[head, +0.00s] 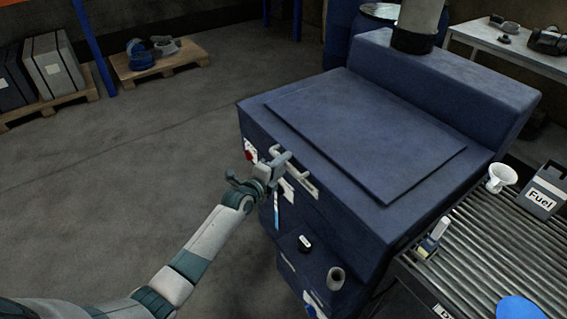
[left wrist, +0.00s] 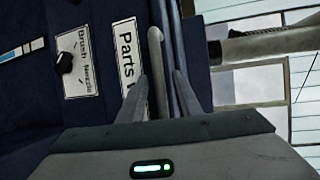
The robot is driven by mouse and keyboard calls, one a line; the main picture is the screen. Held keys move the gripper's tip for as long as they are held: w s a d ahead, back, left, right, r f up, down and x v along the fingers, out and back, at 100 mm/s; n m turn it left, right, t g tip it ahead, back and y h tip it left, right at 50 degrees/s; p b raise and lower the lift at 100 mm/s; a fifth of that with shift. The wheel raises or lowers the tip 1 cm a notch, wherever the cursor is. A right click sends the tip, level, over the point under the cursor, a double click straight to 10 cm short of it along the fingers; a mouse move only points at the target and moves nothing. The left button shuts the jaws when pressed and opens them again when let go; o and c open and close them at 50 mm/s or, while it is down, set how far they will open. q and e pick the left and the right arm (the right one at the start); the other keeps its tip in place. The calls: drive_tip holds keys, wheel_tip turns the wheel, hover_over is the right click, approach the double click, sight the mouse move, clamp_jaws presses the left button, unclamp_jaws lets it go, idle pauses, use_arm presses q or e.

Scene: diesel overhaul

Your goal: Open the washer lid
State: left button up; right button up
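The washer is a dark blue cabinet (head: 340,215) in the middle of the head view. Its flat lid (head: 365,130) lies down on top, shut. A pale bar handle (head: 300,182) sits at the lid's front edge; it also shows in the left wrist view (left wrist: 156,65). My left gripper (head: 280,162) is at the handle's left part. In the left wrist view its two fingers (left wrist: 160,95) stand apart on either side of the bar, with gaps visible, so it looks open around the handle. My right gripper is not in view.
A roller conveyor (head: 485,245) with a white funnel (head: 501,177) and a fuel can (head: 543,190) stands at the washer's right. A raised blue housing (head: 450,80) with a pipe (head: 418,25) is behind the lid. The floor at left is clear up to the pallets (head: 165,62).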

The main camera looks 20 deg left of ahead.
use_arm(q)
drive_tip(key=shift+f, duration=0.1)
clamp_jaws()
